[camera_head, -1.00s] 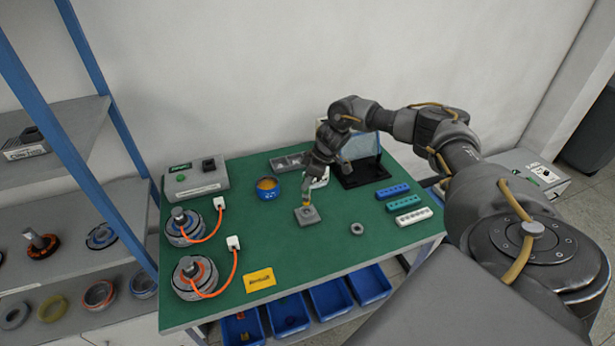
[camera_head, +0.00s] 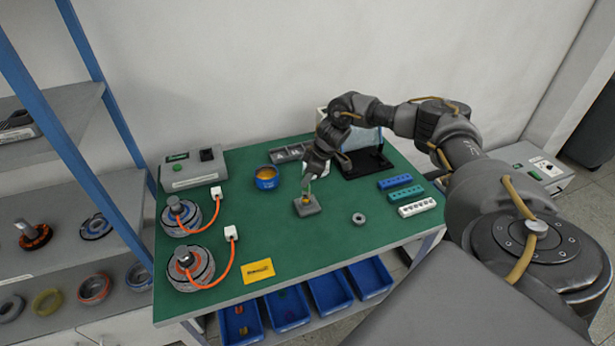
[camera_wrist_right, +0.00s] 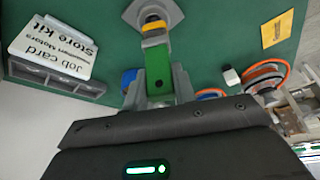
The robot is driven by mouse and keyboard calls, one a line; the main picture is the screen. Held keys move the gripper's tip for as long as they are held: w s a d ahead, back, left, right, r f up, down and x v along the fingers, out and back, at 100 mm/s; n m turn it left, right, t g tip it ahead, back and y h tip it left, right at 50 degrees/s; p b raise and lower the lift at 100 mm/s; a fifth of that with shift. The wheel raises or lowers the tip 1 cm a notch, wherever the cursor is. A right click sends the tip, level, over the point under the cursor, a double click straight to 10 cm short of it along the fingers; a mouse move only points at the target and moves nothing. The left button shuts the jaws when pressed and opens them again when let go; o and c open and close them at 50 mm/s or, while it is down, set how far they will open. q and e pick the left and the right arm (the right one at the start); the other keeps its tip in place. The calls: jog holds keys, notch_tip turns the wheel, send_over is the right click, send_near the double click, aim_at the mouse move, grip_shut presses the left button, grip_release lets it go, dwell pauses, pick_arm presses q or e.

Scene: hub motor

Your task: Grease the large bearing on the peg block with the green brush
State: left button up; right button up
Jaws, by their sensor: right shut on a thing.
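My right gripper (camera_head: 309,180) is shut on the green brush (camera_wrist_right: 158,68), as the right wrist view shows. The brush has a green handle and a yellow-orange head pointing down at the grey peg block (camera_head: 310,209). The brush head is at the top of the block, and I cannot tell if it touches. The block also shows in the right wrist view (camera_wrist_right: 135,12). The brush head and gripper hide most of the block's top, so I cannot make out a bearing on it. A blue pot (camera_head: 267,184) with yellow-orange contents stands left of the gripper. My left gripper is not in view.
A small grey ring (camera_head: 358,219) lies right of the block. Blue, teal and white slotted bars (camera_head: 417,207) lie at the right. Two motors with orange cables (camera_head: 190,268) and a yellow card (camera_head: 258,271) are at the left. A job card (camera_wrist_right: 52,47) stands behind.

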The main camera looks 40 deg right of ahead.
jog(key=shift+f+b, duration=0.35)
jog(key=shift+f, duration=0.3)
dwell(0.9)
jog(key=shift+f+n+y+b, duration=0.1)
jog(key=shift+n+y+b, duration=0.35)
jog(key=shift+n, duration=0.45)
jog(key=shift+n+g+b, duration=0.4)
jog(key=shift+n+g, duration=0.2)
jog(key=shift+n, duration=0.5)
jog(key=shift+r+p, duration=0.25)
jog(key=shift+p, duration=0.15)
jog(key=shift+m+t+h+p, duration=0.25)
jog(key=shift+m+t+p, duration=0.15)
jog(key=shift+m+p, duration=1.05)
jog(key=shift+m+t+h+p, duration=0.6)
jog(key=shift+m+p, duration=1.65)
jog(key=shift+p, duration=1.4)
jog(key=shift+f+m+p, duration=0.1)
jog(key=shift+m+p, duration=0.2)
jog(key=shift+p, duration=0.1)
